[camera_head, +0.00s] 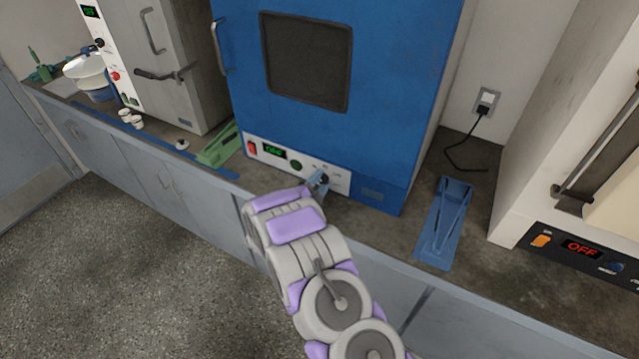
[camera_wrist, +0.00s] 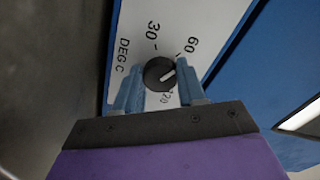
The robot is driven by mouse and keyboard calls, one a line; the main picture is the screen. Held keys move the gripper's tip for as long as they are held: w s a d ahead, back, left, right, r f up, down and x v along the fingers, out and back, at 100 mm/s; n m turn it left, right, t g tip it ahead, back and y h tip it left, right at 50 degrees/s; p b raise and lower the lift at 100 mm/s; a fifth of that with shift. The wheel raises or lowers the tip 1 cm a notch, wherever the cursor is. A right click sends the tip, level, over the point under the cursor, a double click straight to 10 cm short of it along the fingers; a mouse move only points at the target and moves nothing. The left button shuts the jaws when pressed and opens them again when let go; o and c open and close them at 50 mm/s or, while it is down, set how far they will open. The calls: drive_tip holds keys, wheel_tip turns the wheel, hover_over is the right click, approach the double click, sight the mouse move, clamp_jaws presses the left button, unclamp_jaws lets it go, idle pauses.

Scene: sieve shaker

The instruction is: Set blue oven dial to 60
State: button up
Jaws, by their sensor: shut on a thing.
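The blue oven (camera_head: 392,95) stands on the counter with its door closed. Its white control panel (camera_head: 258,150) runs along the bottom front. My gripper (camera_head: 319,180) is at the right part of this panel and partly hides the dial. In the wrist view, my gripper (camera_wrist: 158,80) has its blue fingers on either side of the round black dial (camera_wrist: 157,69), shut on it. The labels 30 and 60 and the words DEG C show around the dial. Its pale pointer line slants right and slightly up, near the 60 side; its exact reading is unclear.
A green tool (camera_head: 220,145) lies left of the oven, and a blue stand (camera_head: 444,225) lies to its right. A grey oven (camera_head: 185,60) stands at the left. A white appliance (camera_head: 560,160) with a red OFF display is at the right.

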drive_tip(key=shift+f, duration=0.1)
drive_tip(key=o, duration=1.1)
drive_tip(key=shift+s, duration=0.1)
drive_tip(key=p+v, duration=0.3)
drive_tip(key=v, duration=1.4)
drive_tip(key=shift+s+a, duration=0.1)
drive_tip(key=shift+a, duration=0.1)
